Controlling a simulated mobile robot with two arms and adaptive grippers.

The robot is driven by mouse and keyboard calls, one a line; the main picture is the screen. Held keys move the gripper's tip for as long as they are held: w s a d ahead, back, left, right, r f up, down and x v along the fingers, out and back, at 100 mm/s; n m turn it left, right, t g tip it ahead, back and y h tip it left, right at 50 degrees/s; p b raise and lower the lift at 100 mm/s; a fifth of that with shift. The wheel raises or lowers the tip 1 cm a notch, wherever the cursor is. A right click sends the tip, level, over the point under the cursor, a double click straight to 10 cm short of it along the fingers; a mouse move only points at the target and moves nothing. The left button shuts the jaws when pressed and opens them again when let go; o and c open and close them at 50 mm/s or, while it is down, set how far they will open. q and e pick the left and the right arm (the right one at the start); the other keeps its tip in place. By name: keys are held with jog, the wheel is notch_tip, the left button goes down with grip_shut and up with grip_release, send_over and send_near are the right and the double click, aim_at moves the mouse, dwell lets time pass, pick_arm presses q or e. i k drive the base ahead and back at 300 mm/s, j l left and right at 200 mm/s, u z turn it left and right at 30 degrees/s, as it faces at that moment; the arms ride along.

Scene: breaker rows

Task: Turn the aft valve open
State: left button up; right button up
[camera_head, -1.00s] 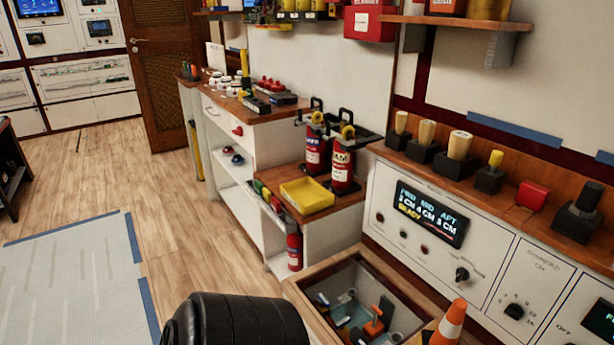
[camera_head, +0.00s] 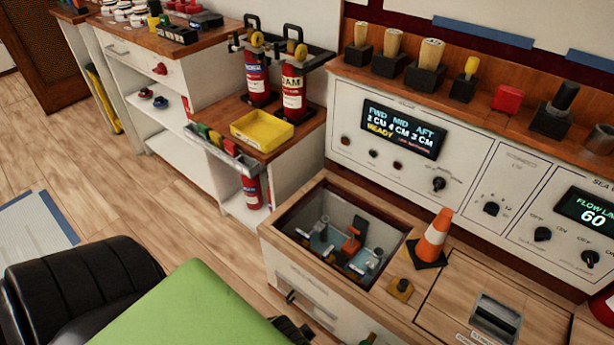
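An open hatch (camera_head: 275,228) in the wooden bench top holds several small valve-like fittings. One has an upright orange-red handle (camera_head: 351,243). A pale metal fitting (camera_head: 322,228) is left of it and another (camera_head: 370,258) is right of it. I cannot tell which one is the aft valve or how its handle is set. The display (camera_head: 404,128) on the white panel shows FWD, MID and AFT with centimetre readings and a yellow READY. Neither of my grippers can be made out in the view.
An orange-and-white cone (camera_head: 434,238) stands right of the hatch, beside a small yellow-brown knob (camera_head: 400,289). A yellow tray (camera_head: 262,131) and two red extinguishers (camera_head: 292,92) stand behind. A green surface (camera_head: 190,310) and a black rounded thing (camera_head: 80,275) fill the lower left.

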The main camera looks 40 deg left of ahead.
aim_at(356, 271)
jog(key=j, duration=0.55)
jog(key=i+j, duration=0.15)
jog(key=j, duration=0.95)
